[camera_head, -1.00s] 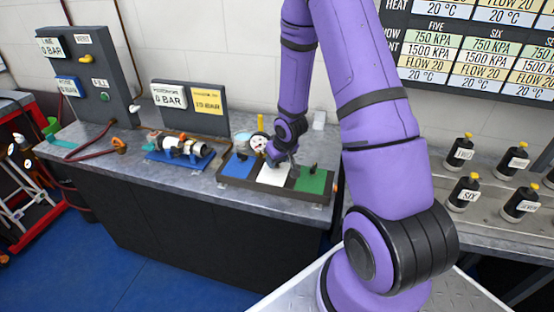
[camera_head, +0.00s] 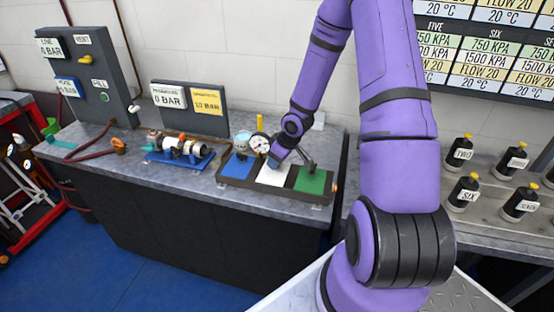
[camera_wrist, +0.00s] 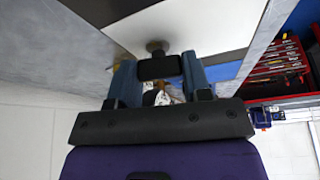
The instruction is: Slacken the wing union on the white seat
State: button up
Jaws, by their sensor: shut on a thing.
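The white seat (camera_head: 272,176) is the middle one of three coloured pads on a dark tray on the bench. It shows as the pale surface in the wrist view (camera_wrist: 190,22). The wing union (camera_wrist: 158,68) is a dark crossbar on a short post standing from that white surface. My gripper (camera_wrist: 160,72) has its two blue fingers shut on the bar, one at each end. In the head view my gripper (camera_head: 275,162) is low over the white seat and hides the union there.
The blue pad (camera_head: 238,166) with round gauges is left of the white seat; the green pad (camera_head: 311,181) is right. A blue-based valve assembly (camera_head: 181,148) stands farther left. A grey display panel (camera_head: 190,108) stands behind. Black canisters (camera_head: 463,192) stand on the right-hand bench.

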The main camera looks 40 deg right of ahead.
dwell(0.3)
jog(key=o, duration=0.6)
jog(key=shift+o, duration=0.2)
jog(key=shift+r, duration=0.1)
jog(key=v, duration=1)
jog(key=shift+r, duration=0.25)
jog(key=shift+s+d, duration=0.1)
jog(key=shift+r, duration=0.1)
